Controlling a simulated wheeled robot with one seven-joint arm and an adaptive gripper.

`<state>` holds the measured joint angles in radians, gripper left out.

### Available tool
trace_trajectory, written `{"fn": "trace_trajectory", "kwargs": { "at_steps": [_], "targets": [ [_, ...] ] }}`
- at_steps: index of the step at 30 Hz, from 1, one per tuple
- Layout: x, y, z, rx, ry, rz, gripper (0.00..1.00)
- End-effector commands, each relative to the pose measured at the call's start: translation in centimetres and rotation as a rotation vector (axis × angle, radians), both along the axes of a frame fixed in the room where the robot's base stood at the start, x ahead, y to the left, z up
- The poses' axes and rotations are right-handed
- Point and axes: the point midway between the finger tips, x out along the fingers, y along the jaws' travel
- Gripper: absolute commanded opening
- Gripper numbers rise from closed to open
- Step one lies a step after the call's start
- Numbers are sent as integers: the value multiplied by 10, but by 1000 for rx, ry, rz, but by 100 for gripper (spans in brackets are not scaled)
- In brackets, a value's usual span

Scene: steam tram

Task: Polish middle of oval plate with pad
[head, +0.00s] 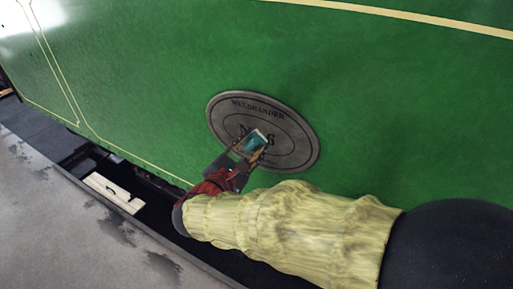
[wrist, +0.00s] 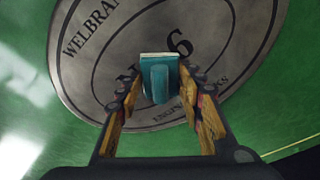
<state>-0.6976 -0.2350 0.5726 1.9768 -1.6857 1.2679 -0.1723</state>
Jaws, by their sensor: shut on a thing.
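The oval plate (head: 297,140) is grey metal, fixed to the green tram side, with dark raised lettering and an inner ring. In the wrist view the plate (wrist: 105,75) fills the upper middle, and "WELBRAN", a "6" and smaller lettering below show. The pad (head: 250,144) is teal with a pale face; in the wrist view the pad (wrist: 160,75) sits between the fingertips. My gripper (head: 243,156) is shut on the pad, in front of the plate's middle. The pad's pale face points to the plate and hides part of the number. I cannot tell whether it touches.
The green tram side (head: 390,100) has cream lining. Grey paving (head: 60,220) runs along the lower left. The panel around the plate is clear.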

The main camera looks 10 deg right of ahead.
Motion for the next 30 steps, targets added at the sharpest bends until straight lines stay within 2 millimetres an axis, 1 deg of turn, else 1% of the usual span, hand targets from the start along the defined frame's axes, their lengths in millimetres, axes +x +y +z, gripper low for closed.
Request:
{"fn": "trace_trajectory", "kwargs": {
  "at_steps": [6, 14, 24, 30],
  "targets": [
    [11, 12, 0, 1, -1, 1, 17],
    [17, 19, 0, 0, -1, 1, 17],
    [32, 40, 0, 0, -1, 1, 17],
    [33, 42, 0, 0, -1, 1, 17]
  ]
}}
